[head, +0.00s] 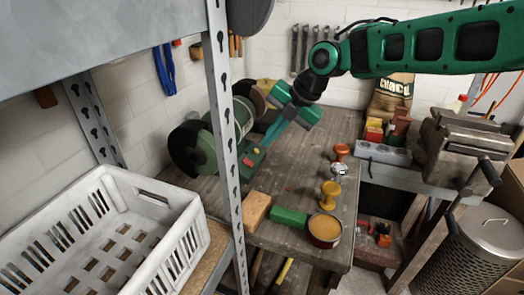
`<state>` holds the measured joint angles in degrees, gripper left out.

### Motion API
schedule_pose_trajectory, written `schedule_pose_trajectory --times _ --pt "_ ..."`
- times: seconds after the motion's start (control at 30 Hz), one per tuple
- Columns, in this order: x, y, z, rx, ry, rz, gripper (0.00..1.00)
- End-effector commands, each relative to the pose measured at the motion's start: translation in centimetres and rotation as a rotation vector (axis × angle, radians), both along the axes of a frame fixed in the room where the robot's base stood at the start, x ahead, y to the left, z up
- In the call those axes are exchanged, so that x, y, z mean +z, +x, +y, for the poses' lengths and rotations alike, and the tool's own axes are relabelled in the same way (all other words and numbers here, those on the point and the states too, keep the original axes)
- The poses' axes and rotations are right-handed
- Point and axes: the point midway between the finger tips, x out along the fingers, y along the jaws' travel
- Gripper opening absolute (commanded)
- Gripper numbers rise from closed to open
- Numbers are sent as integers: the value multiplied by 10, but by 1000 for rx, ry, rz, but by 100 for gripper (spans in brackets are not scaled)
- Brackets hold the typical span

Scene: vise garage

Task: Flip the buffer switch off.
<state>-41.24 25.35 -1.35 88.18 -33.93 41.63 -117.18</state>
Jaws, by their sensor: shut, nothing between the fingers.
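The buffer (219,120) is a green bench machine with dark round wheels at its ends, standing at the back left of the wooden workbench (300,170). A grey shelf post hides part of it. Its base has a small red button (247,162) and a yellowish one just above it. I cannot tell the switch position. My gripper (265,146) reaches down from the upper right. Its fingers are shut and empty, close to the base just right of the buttons. I cannot tell whether they touch it.
A white crate (105,235) and shelf post (228,130) stand at left. Orange and yellow knobs (330,194), a tin (324,231), a green block (289,218) and a wooden block (257,210) are on the bench front. A vise (468,145) is at right.

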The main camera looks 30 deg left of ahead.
Motion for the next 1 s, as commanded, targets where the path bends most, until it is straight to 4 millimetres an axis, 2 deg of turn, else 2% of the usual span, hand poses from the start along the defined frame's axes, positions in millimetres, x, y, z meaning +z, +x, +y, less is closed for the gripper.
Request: schedule_pose_trajectory --times 0.1,0.33,0.9,1.0 --pt "20 2 -11 -2 2 -2 0" --pt "40 2 -21 1 2 -2 0" --pt "43 1 -23 0 2 -1 0" --pt "44 7 -34 -45 -7 11 0"
